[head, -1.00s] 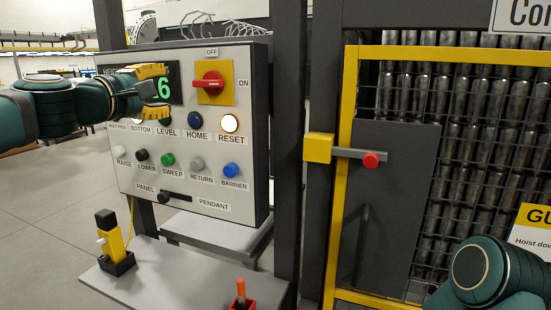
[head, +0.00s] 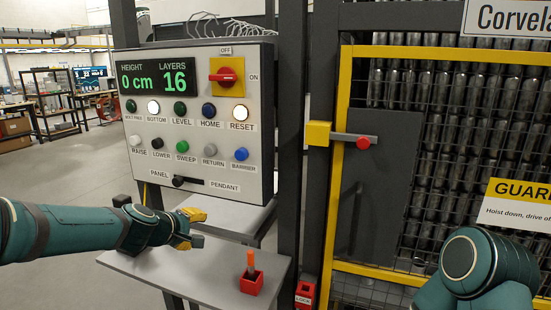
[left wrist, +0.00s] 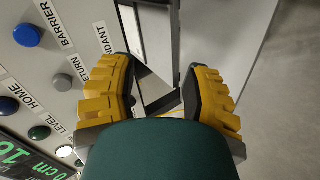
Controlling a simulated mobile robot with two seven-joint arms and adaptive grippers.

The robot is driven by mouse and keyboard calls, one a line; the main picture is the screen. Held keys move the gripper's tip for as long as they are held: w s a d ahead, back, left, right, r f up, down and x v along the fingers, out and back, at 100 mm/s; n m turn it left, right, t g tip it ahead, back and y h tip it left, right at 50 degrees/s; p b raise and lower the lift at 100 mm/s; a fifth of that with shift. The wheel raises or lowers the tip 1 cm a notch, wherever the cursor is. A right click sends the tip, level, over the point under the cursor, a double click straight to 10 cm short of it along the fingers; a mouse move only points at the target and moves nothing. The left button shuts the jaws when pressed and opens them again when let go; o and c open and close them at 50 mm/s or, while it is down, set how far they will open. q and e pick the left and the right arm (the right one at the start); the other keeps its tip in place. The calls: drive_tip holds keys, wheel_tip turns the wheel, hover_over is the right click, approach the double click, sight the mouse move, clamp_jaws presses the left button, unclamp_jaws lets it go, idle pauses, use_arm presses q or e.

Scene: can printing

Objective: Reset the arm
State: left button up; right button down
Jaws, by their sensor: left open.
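My left arm comes in from the left in the head view, and its left gripper (head: 196,228) is at the front of the shelf, below the control panel (head: 265,120). Its yellow fingers are apart with nothing between them. In the left wrist view the gripper (left wrist: 162,72) is open, with the panel's buttons at the left. The display (head: 151,82) reads height 0 cm, layers 16. The BOTTOM (head: 153,107) and RESET (head: 240,112) lamps glow white. Part of my right arm shows at the lower right; its gripper is out of view.
The grey shelf (head: 205,280) holds a red block with an orange-tipped piece (head: 251,280). The yellow pendant seen earlier is mostly hidden behind my left arm. A yellow-framed mesh gate (head: 440,54) stands right. Open floor lies behind left.

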use_arm(q)
drive_tip(key=s+d+f+m+g, duration=0.1)
drive_tip(key=s+f, duration=0.1)
drive_tip(key=f, duration=0.4)
drive_tip(key=s+d+f+m+g, duration=0.1)
drive_tip(key=d+f, duration=0.1)
drive_tip(key=f, duration=0.5)
drive_tip(key=s+d+f+m+g, duration=0.3)
drive_tip(key=s+f, duration=0.8)
drive_tip(key=s, duration=0.2)
drive_tip(key=s+d+f+m+g, duration=0.4)
drive_tip(key=s+f, duration=0.8)
drive_tip(key=shift+s+d+f+m, duration=0.3)
drive_tip(key=shift+s, duration=0.1)
drive_tip(key=shift+o, duration=0.2)
